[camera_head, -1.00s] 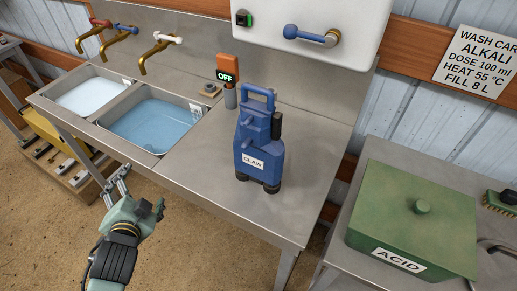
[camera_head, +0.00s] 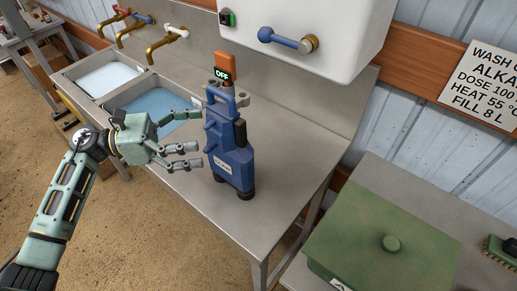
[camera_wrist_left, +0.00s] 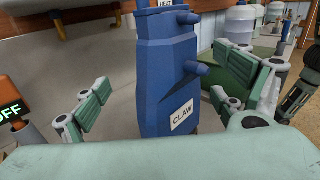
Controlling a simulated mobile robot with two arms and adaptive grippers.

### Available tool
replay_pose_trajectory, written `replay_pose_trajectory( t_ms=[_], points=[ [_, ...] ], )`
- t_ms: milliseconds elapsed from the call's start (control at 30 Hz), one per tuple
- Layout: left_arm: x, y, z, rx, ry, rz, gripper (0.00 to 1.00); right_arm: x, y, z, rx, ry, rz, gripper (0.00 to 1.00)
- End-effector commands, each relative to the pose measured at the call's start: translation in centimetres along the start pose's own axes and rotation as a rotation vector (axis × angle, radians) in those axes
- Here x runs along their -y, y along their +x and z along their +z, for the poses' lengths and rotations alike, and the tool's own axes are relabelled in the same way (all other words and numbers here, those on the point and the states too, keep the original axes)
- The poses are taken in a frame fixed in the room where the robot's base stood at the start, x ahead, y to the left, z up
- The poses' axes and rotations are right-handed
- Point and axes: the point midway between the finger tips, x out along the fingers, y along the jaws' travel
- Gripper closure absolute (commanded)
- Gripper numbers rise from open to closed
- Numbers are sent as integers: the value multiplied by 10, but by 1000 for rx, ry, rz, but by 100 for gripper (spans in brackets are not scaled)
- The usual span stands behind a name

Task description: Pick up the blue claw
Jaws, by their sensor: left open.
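The blue claw (camera_head: 231,150) stands upright on the steel counter, with a top handle, side pegs and a dark part on its right side. My left gripper (camera_head: 198,133) is open just to the left of the claw in the head view, its fingers pointing toward the body. In the left wrist view the claw (camera_wrist_left: 162,75) stands between the spread fingers (camera_wrist_left: 165,105), its "CLAW" label facing me. I see a gap on the left side; whether the right finger touches the claw I cannot tell. My right gripper is not in view.
The steel counter (camera_head: 290,165) is clear right of the claw. An orange "OFF" display (camera_head: 223,68) stands close behind it. A sink of blue water (camera_head: 160,104) lies to the left. A white tank with a blue-handled lever (camera_head: 280,38) hangs above. A green lidded box (camera_head: 385,215) stands at right.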

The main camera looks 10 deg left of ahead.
Motion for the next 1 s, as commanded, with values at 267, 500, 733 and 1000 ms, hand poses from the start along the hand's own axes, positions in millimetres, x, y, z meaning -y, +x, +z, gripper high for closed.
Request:
replay_pose_trajectory(
  t_ms=[267,500,733,1000],
  points=[
    [3,22,1,-14,13,-19,10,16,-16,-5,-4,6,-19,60],
    [0,50,6,-11,9,-19,10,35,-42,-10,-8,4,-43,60],
    [0,75,1,-13,11,-17,10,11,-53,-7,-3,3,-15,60],
    [0,76,-2,-13,11,-17,11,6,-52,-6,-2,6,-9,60]
  ],
)
